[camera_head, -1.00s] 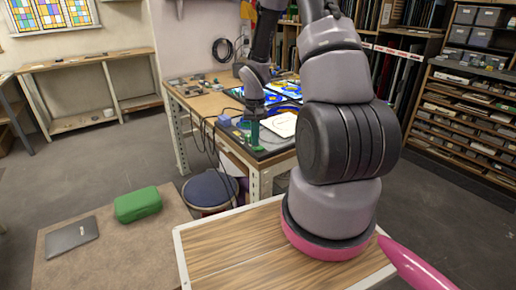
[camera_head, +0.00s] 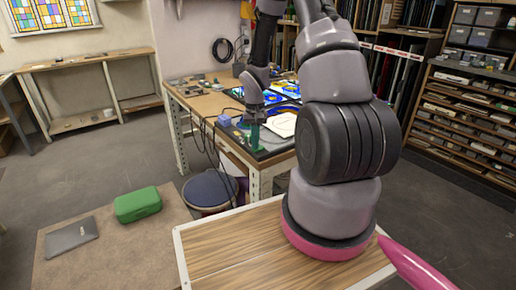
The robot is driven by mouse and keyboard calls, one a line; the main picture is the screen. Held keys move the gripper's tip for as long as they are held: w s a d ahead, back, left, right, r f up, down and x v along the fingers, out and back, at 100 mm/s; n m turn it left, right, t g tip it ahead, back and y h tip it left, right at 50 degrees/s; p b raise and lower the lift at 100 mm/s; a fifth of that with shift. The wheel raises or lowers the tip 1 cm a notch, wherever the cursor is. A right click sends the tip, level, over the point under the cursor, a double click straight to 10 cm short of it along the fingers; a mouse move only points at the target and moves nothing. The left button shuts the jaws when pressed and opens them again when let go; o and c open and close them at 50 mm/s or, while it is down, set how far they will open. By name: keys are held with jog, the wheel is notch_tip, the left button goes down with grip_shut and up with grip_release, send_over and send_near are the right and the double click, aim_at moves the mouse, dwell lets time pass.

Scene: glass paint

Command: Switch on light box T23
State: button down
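No label T23 is readable. On the workbench behind my arm, a flat box with a pale glowing top (camera_head: 283,125) lies at the near end, partly hidden by my arm. Bright blue-and-yellow glass panels (camera_head: 284,89) lie farther back on the bench. My gripper (camera_head: 255,138) points down over the near end of the bench, just left of the pale panel. A green part shows at its tip; I cannot tell if it is a finger or a separate thing. Whether the gripper is open, or touching anything, is too small to tell. No switch can be made out.
A small blue block (camera_head: 224,121) sits left of my gripper. Dark cables hang off the bench's left side above a round blue-topped stool (camera_head: 209,188). A green case (camera_head: 138,204) and a dark flat item (camera_head: 71,238) lie on a brown mat at lower left.

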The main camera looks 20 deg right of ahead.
jog(key=shift+r, duration=3.45)
